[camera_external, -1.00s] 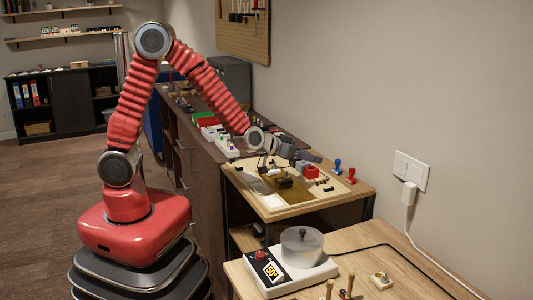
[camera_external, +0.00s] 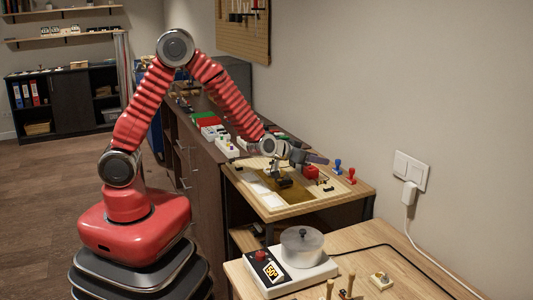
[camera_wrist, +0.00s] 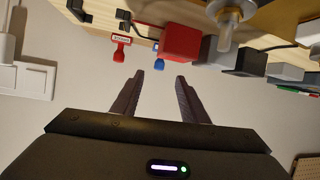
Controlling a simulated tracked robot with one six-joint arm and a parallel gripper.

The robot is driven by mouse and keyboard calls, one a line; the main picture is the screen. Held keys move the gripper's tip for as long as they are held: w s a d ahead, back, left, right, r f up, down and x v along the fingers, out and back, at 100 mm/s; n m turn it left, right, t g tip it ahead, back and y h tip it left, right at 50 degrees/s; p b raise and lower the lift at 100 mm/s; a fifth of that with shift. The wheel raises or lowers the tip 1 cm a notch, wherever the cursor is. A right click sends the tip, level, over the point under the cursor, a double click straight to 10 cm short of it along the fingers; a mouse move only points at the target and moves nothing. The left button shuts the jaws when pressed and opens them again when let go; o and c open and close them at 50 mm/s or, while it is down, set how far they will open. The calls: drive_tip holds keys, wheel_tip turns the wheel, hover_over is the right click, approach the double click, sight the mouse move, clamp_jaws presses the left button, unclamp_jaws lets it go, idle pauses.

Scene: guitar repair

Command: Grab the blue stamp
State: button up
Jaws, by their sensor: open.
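The blue stamp (camera_external: 337,166) stands near the back right edge of the wooden work board, against the wall side. In the wrist view the blue stamp (camera_wrist: 159,64) is just beyond my fingertips, roughly centred between them, and partly behind a red block. My gripper (camera_external: 322,160) is above the board, to the left of the blue stamp and apart from it. In the wrist view my gripper (camera_wrist: 160,78) is open and empty, its two dark fingers spread. The red stamp (camera_external: 351,176) stands close to the right of the blue one.
A red block (camera_wrist: 181,43) lies close beside the blue stamp in the wrist view. The red stamp (camera_wrist: 120,48) is on its other side. The wall with a white switch (camera_external: 410,171) is close behind the board. A hot plate (camera_external: 295,265) stands on the nearer table.

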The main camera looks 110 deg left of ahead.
sight(336, 163)
drive_tip(key=shift+x, duration=2.05)
drive_tip(key=shift+x, duration=2.6)
drive_tip(key=shift+c, duration=0.4)
clamp_jaws()
